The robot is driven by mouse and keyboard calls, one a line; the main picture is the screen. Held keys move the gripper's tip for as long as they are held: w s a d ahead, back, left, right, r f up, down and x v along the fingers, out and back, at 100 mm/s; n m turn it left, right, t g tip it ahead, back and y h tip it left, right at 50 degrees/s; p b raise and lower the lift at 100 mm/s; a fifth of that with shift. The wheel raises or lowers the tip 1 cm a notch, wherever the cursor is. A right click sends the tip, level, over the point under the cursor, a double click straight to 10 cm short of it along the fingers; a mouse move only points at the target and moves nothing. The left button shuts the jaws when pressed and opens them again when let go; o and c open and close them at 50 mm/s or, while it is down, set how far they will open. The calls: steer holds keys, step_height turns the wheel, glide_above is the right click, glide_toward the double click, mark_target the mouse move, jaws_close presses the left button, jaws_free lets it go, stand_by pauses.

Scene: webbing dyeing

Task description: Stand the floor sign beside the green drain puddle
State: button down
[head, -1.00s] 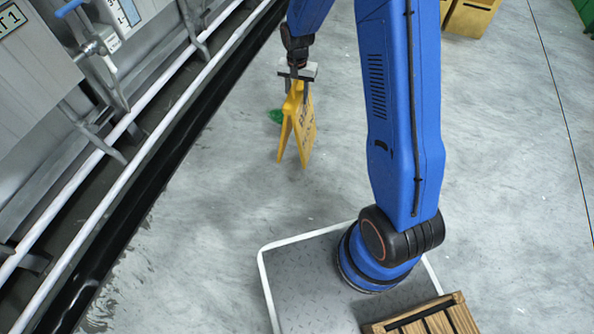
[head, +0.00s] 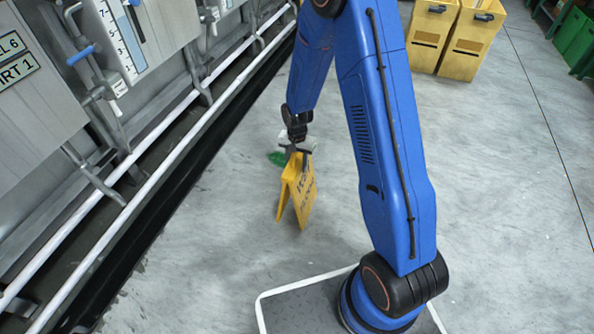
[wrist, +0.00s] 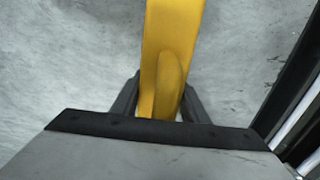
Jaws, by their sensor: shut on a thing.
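The yellow floor sign (head: 296,192) is an A-frame with dark lettering, upright with its legs spread. My gripper (head: 299,152) is shut on its top edge. In the wrist view the yellow sign (wrist: 172,50) runs up between the two dark fingers of my gripper (wrist: 160,100). The green puddle (head: 277,159) shows on the floor just behind and left of the sign, partly hidden by the gripper and sign. I cannot tell whether the sign's feet touch the floor.
A dark trough edge with white pipes (head: 150,190) and grey machines run along the left. Yellow bins (head: 465,45) stand at the back right, with green crates (head: 575,40) beyond. The grey concrete floor (head: 490,180) is open on the right.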

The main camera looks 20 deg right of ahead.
steer(key=shift+f, duration=1.8)
steer(key=c, duration=1)
jaws_free()
steer(key=shift+c, duration=0.2)
